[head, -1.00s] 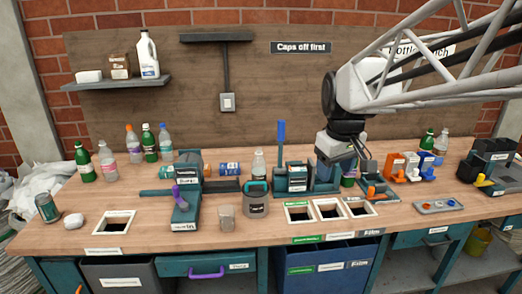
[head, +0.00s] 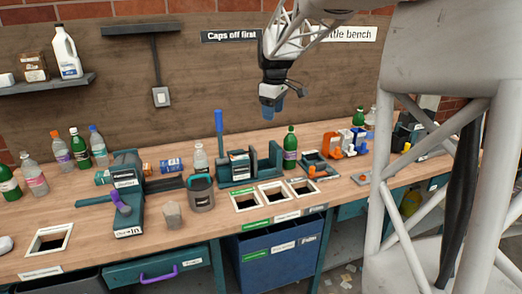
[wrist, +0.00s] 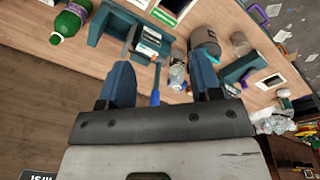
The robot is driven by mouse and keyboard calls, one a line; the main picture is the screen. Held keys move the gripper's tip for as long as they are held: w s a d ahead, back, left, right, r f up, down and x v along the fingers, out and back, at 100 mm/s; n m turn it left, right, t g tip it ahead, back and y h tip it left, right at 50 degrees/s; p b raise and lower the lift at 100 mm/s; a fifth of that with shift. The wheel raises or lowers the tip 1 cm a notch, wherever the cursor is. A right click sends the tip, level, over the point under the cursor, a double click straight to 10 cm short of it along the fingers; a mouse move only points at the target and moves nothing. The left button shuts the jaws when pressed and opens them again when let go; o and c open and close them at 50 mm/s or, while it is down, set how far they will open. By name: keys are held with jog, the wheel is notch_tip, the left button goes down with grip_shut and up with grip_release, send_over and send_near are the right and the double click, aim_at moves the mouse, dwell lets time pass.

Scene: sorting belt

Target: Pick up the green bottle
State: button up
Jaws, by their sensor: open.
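A green bottle (head: 290,148) with a purple-and-white label and green cap stands upright on the bench, right of the blue-handled press. In the wrist view a green bottle (wrist: 70,20) shows at the upper left, outside the jaws.
The press (head: 238,167) with its upright blue handle stands left of the central bottle. In front are square bench openings (head: 273,196). A grey cup (head: 201,192) and clear bottle (head: 200,157) stand left. Orange, white and blue holders (head: 340,144) are at right.

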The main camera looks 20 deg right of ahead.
jog(key=w+d+f+n, duration=0.2)
jog(key=w+d, duration=0.3)
jog(key=w, duration=0.2)
jog(key=w+d+f+n, duration=0.1)
jog(key=w+d+f, duration=0.25)
jog(key=w, duration=0.35)
jog(key=n+g, duration=0.1)
jog(key=n, duration=0.2)
send_over(291, 127)
jog(key=f, duration=0.7)
jog(key=shift+s+a+f, duration=0.15)
jog(key=shift+s+a, duration=0.15)
jog(key=shift+w+d+f+n, duration=0.3)
jog(key=shift+d+f, duration=0.05)
jog(key=shift+f, duration=1.25)
jog(key=shift+w+f, duration=0.1)
jog(key=shift+f, duration=2.5)
